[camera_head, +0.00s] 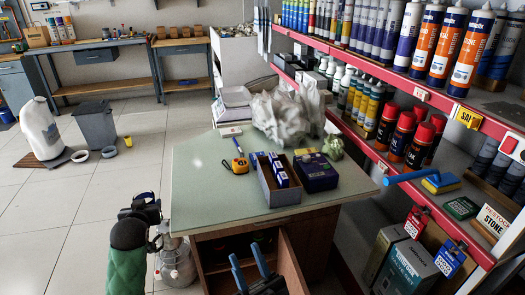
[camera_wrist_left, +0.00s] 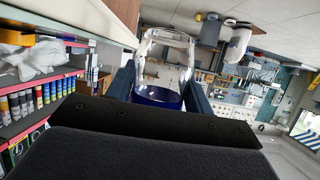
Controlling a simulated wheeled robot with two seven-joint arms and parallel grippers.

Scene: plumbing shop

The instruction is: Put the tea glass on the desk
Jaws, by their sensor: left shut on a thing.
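The tea glass (camera_wrist_left: 165,50), clear with a dark blue band at its near end, sits between the blue fingers of my left gripper (camera_wrist_left: 160,78) in the left wrist view. In the head view my left gripper (camera_head: 147,203) is left of the desk, off its top; the glass is hard to make out there. The desk (camera_head: 205,190) has a pale green top and stands mid-picture. My right gripper (camera_head: 250,262), with two blue fingers apart and nothing seen between them, is at the desk's front, low in the picture.
On the desk are a tape measure (camera_head: 240,165), an open box (camera_head: 279,188), a dark blue box (camera_head: 316,172) and a crumpled plastic bag (camera_head: 282,115). The desktop's left and front-left are clear. A stocked red-edged shelf (camera_head: 350,57) runs along the right.

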